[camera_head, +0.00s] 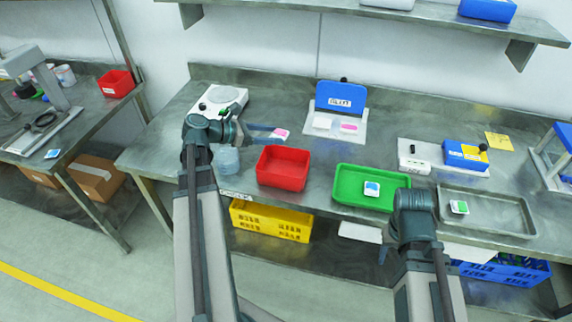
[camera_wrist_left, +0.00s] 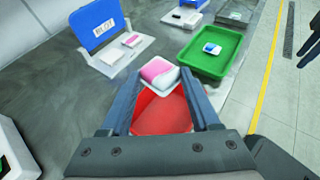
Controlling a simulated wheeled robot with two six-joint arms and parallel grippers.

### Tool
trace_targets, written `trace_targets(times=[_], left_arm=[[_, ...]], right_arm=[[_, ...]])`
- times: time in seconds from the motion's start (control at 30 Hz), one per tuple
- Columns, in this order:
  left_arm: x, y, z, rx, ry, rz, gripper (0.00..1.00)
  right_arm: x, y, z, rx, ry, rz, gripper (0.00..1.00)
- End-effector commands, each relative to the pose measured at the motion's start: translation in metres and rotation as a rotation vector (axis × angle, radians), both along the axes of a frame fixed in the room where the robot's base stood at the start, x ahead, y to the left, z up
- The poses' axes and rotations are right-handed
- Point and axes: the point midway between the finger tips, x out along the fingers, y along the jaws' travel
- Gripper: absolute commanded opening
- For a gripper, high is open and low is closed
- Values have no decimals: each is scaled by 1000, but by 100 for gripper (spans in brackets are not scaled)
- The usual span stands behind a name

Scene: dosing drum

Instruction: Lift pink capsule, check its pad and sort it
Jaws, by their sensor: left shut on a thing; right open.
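My left gripper (camera_head: 272,132) is shut on a pink and white capsule (camera_head: 281,134) and holds it above the bench, behind the red tray. In the left wrist view the capsule (camera_wrist_left: 158,73) sits between the fingertips (camera_wrist_left: 160,85), with its pink and white top facing the camera. I cannot see its underside. My right gripper (camera_head: 413,200) is over the front of the bench, by the green tray; its fingers are hidden. A blue lidded station (camera_head: 340,97) with a printed label stands behind, with a white block and a pink item (camera_head: 349,127) on its white base.
The red tray (camera_head: 283,168) looks empty. The green tray (camera_head: 345,190) holds a blue and white piece (camera_head: 372,188). A metal tray (camera_head: 500,213) holds a green and white piece (camera_head: 459,207). A scale (camera_head: 220,101) stands at the back left, a clear container (camera_head: 228,160) nearer.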

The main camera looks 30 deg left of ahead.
Motion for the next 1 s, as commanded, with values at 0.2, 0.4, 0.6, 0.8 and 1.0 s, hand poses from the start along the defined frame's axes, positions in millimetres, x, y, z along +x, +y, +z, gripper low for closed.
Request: trace_targets(times=[0.2,0.4,0.6,0.8,1.0], left_arm=[[10,9,11,0,0,-5,11],[10,9,1,0,0,-5,11],[10,9,-20,1,-1,-6,11],[10,9,-42,1,-1,-6,11],[10,9,-50,1,-1,-6,11]], right_arm=[[0,0,11,0,0,0,50],[0,0,1,0,0,0,50],[0,0,-20,0,0,0,50],[0,0,-42,0,0,0,50],[0,0,-50,0,0,0,50]])
